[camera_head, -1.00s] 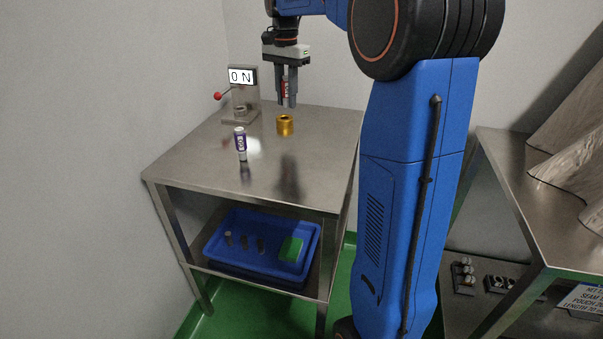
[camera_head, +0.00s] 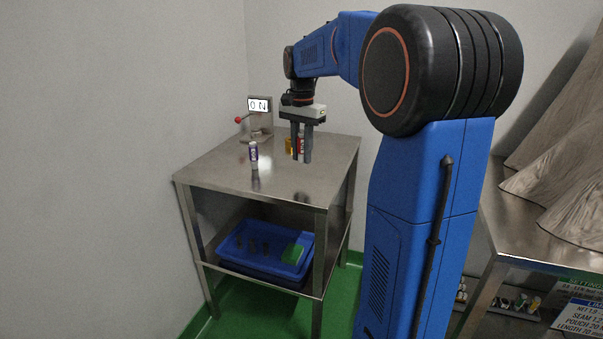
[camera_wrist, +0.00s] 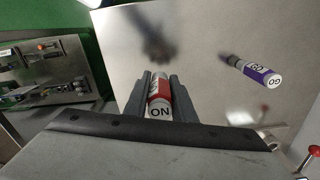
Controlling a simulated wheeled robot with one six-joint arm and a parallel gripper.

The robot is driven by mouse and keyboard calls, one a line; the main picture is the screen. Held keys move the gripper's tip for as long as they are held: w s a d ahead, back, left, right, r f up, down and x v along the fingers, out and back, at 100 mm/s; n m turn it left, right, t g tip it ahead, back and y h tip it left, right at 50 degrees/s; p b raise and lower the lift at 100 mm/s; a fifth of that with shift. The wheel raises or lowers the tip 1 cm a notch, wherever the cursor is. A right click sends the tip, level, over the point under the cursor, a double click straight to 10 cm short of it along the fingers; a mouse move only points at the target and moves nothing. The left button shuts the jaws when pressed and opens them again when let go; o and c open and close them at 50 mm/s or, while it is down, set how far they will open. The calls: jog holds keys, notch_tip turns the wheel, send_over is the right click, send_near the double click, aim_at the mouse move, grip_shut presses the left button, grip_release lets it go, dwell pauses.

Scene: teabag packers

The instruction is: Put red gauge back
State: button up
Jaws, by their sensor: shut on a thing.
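The red gauge (camera_head: 301,145) is a red and white cylinder held upright between the fingers of my gripper (camera_head: 301,157). In the wrist view the red gauge (camera_wrist: 160,92) lies between both fingers of my gripper (camera_wrist: 158,84), its white end marked "NO" towards the camera. In the head view my gripper hangs above the steel table (camera_head: 215,172); I cannot tell the exact gap below the gauge. A purple and white gauge (camera_head: 254,155) stands upright on the table, left of my gripper. It also shows in the wrist view (camera_wrist: 255,70), marked "GO".
A tester (camera_head: 259,120) with a "0 N" display and a red-knobbed lever stands at the back left. A blue tray (camera_head: 262,266) with dark pegs and a green block is on the lower shelf. The table's front is clear.

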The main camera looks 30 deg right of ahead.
aim_at(302, 134)
jog(key=shift+f, duration=2.8)
jog(key=shift+f, duration=0.1)
jog(key=o, duration=1.1)
jog(key=shift+c, duration=0.2)
notch_tip(302, 134, up, 12)
jog(key=shift+r, duration=0.15)
jog(key=s+a+f+n+t, duration=0.1)
jog(key=s+a+f+n, duration=0.3)
jog(key=s, duration=0.6)
jog(key=s+a+f+n+t, duration=0.2)
jog(key=s+a+f+n, duration=0.3)
jog(key=s+f, duration=0.3)
jog(key=s+a+f+n+t, duration=0.1)
jog(key=s+a+f+n, duration=0.3)
jog(key=s, duration=0.8)
jog(key=a+f, duration=0.2)
jog(key=shift+a+t, duration=0.35)
jog(key=shift+t, duration=0.05)
jog(key=shift+s+r, duration=0.1)
